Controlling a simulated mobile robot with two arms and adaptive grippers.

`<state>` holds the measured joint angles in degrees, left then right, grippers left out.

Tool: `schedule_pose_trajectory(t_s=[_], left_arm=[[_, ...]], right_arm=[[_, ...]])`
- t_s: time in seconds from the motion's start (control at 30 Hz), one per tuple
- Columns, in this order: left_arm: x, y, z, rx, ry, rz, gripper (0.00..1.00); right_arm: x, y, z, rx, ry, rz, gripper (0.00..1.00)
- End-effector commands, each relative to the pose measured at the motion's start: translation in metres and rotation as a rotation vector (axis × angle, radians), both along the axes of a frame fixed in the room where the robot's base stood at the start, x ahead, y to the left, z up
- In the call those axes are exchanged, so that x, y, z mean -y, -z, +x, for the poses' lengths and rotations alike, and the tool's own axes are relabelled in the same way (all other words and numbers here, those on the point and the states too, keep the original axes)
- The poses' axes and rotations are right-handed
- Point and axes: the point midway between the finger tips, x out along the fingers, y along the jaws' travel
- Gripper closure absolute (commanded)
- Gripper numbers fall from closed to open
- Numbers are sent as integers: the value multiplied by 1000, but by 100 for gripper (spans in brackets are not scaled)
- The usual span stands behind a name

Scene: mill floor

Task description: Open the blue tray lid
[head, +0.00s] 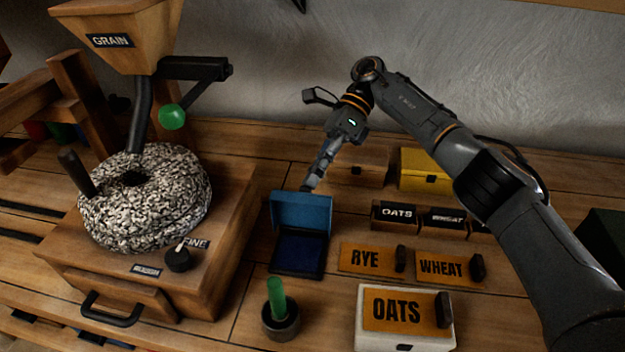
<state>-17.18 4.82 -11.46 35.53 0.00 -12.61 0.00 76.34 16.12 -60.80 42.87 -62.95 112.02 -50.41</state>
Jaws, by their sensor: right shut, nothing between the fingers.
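The blue tray (300,253) sits on the wooden bench in the middle of the head view. Its blue lid (301,212) stands raised at the back edge, and the dark blue inside of the tray shows. My right gripper (309,185) is shut and empty, pointing down just behind the top edge of the lid. I cannot tell whether its fingertips touch the lid. My left gripper is not in view.
A stone mill (146,200) with a grain hopper (114,40) stands to the left. A cup with a green handle (281,320) is in front of the tray. To the right are the RYE plate (366,260), WHEAT plate (441,268), white OATS box (405,342) and yellow box (424,168).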

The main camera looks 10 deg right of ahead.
Motion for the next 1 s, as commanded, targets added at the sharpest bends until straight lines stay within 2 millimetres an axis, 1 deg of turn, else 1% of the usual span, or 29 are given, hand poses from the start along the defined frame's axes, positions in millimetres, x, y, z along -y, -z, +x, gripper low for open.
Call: schedule_pose_trajectory(t_s=[0.03, 0.37, 0.8, 0.83, 0.87, 0.9, 0.97, 1.0], left_arm=[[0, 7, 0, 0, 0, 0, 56], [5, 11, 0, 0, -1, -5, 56], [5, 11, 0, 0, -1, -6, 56], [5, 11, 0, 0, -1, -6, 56], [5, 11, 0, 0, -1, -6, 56], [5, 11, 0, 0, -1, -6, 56], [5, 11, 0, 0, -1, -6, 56], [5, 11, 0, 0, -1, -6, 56]], right_arm=[[-3, 34, -5, -37, -6, -40, 100], [0, 35, -3, -92, -11, -22, 100], [0, 35, -3, -98, -14, -21, 100], [0, 35, -3, -98, -14, -21, 96], [0, 35, -3, -98, -14, -21, 90], [0, 35, -3, -98, -14, -21, 82], [0, 35, -3, -98, -13, -21, 70], [0, 35, -3, -98, -13, -22, 62]])
